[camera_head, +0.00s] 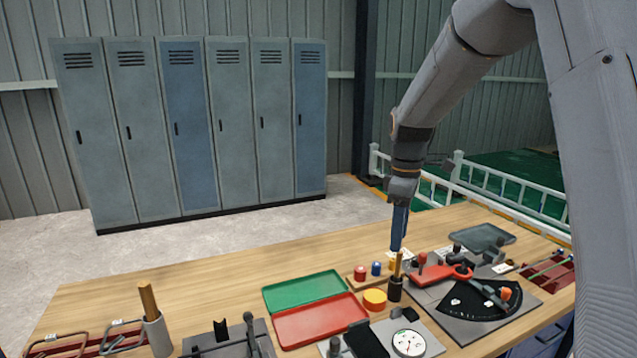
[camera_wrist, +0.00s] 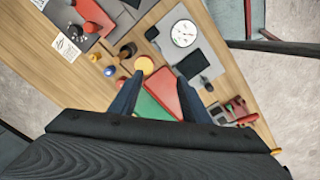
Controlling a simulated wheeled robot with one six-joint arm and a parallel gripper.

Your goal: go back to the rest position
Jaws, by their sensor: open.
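My gripper (camera_head: 397,246) hangs from my arm with its fingers pointing down over the wooden table, near the small coloured pieces. In the wrist view my gripper (camera_wrist: 157,92) shows two blue fingers spread apart with nothing held between them. Beyond the fingertips lie the red tray (camera_wrist: 164,88) and the yellow round piece (camera_wrist: 144,64). In the head view the fingertips overlap the area behind the dark cup (camera_head: 395,291); their height above the table is hard to tell.
The table (camera_head: 200,292) holds a green tray (camera_head: 300,291), a red tray (camera_head: 318,322), a white dial (camera_head: 408,343), a red-handled tool (camera_head: 440,272) and a dark tray (camera_head: 482,238). A holder with a wooden stick (camera_head: 149,300) stands front left. Lockers (camera_head: 230,130) stand behind.

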